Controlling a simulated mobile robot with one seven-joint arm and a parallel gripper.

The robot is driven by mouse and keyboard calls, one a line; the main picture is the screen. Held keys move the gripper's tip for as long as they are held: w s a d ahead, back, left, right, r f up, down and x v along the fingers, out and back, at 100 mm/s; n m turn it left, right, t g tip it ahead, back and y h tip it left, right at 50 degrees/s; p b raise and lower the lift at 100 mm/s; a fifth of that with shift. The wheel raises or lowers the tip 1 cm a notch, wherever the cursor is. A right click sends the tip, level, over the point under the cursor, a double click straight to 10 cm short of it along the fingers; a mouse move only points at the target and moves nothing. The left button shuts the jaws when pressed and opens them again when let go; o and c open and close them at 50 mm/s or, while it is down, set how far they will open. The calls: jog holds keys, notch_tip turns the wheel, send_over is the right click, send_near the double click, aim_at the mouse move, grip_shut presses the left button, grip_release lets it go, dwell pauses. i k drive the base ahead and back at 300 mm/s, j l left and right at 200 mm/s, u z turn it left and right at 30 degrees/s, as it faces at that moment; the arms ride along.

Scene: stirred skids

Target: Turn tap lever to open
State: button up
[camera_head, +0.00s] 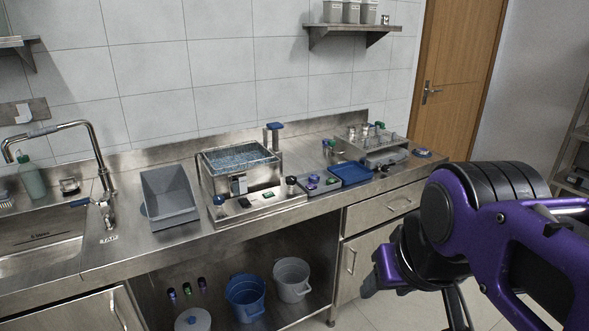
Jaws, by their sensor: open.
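The steel sink (35,255) is at left. A grey bin (170,200) and a water bath (240,160) stand right of the tap. A blue tray (350,174) lies farther right. Buckets (246,297) sit on the lower shelf. The floor before the cabinet is clear.

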aim_at(103, 201)
jog(key=u, duration=1.5)
jog(key=i+j, duration=0.1)
jog(key=i, duration=0.95)
